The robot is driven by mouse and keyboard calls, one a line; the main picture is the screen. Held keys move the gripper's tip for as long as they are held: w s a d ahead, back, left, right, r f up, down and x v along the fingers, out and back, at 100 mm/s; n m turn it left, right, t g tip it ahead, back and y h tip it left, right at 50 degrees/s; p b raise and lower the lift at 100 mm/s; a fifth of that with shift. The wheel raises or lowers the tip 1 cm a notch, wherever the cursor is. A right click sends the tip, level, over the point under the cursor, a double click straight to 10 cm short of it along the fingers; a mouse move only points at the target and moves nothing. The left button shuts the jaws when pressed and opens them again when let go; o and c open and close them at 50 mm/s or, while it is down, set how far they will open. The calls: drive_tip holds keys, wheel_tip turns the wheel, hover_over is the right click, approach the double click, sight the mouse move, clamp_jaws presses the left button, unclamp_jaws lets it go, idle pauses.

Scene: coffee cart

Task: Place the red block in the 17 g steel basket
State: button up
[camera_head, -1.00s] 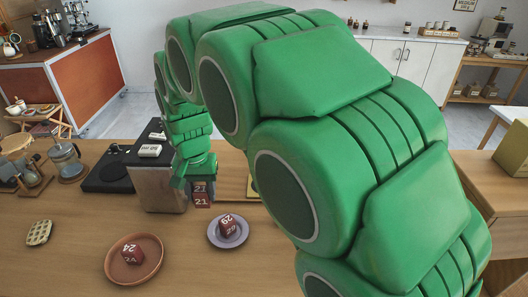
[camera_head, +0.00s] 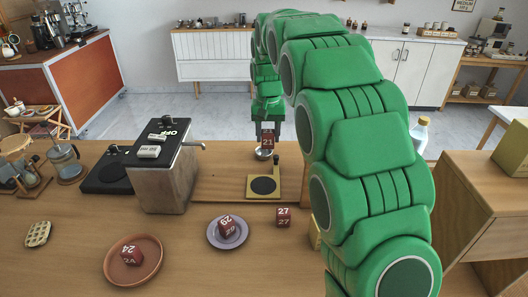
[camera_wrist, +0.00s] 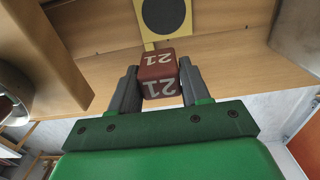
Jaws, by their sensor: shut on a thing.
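A dark red block marked 21 (camera_head: 267,142) is between the fingers of my gripper (camera_head: 268,131), which is shut on it. In the wrist view the block (camera_wrist: 159,72) sits between the two grey fingertips (camera_wrist: 158,68). A small round silver dish (camera_head: 261,156), perhaps the steel basket, is just below the block at the back of the counter; the block partly hides it. I cannot tell whether they touch, and no 17 g label is legible. Other red blocks are one marked 27 (camera_head: 284,217) on the counter and one marked 29 (camera_head: 226,225) on a purple saucer (camera_head: 211,236).
A block marked 24 (camera_head: 131,252) lies on a terracotta plate (camera_head: 112,272). A box-shaped machine marked OFF (camera_head: 166,185) stands left of my gripper. A yellow mat (camera_head: 254,193) with a black disc lies before the dish. A bottle (camera_head: 419,135) stands beyond my arm.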

drive_tip(key=shift+w+d, duration=0.55)
drive_tip(key=shift+w, duration=0.3)
approach(264, 154)
drive_tip(key=shift+s+r, duration=0.5)
drive_tip(key=shift+s, duration=0.15)
drive_tip(key=shift+w+f, duration=0.15)
drive_tip(key=shift+f, duration=1.6)
drive_tip(key=shift+f, duration=0.6)
